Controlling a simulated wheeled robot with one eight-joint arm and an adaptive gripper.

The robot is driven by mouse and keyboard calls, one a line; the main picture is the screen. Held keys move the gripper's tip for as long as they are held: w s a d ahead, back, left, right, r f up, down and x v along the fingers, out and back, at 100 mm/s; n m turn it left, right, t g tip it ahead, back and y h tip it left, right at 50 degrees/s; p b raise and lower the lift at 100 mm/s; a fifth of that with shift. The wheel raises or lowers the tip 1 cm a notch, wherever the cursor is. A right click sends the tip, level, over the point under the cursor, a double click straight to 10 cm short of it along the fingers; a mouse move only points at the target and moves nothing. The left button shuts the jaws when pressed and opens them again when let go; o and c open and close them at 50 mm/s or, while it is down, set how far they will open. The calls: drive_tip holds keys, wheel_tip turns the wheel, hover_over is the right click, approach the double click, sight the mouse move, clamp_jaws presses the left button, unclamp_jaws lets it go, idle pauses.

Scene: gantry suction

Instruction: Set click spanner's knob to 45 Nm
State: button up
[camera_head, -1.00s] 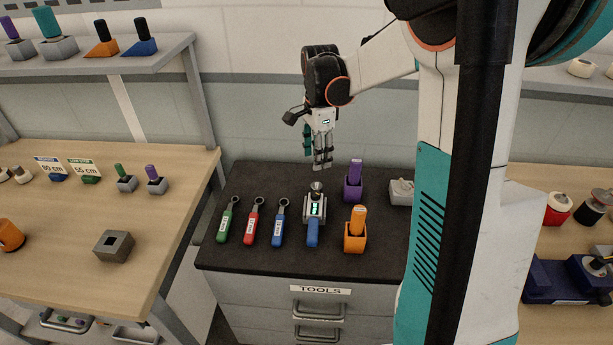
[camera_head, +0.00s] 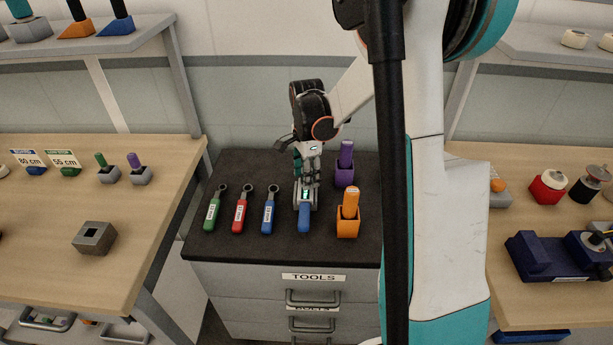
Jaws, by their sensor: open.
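The click spanner (camera_head: 304,216) lies on the dark top of the tool cabinet, its blue handle toward the front. It rests in a grey holder with a small lit green display (camera_head: 305,194). My gripper (camera_head: 308,172) points down over the far end of the spanner, where the knob was visible earlier. The fingers hide the knob now. The gripper is open; I cannot tell whether its fingers touch the knob. The number on the display is too small to read.
Green (camera_head: 214,208), red (camera_head: 241,209) and blue (camera_head: 270,209) spanners lie left of the click spanner. An orange block holder (camera_head: 348,223) and a purple one (camera_head: 344,173) stand close on its right. The cabinet top's front strip is clear.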

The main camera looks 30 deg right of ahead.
clamp_jaws()
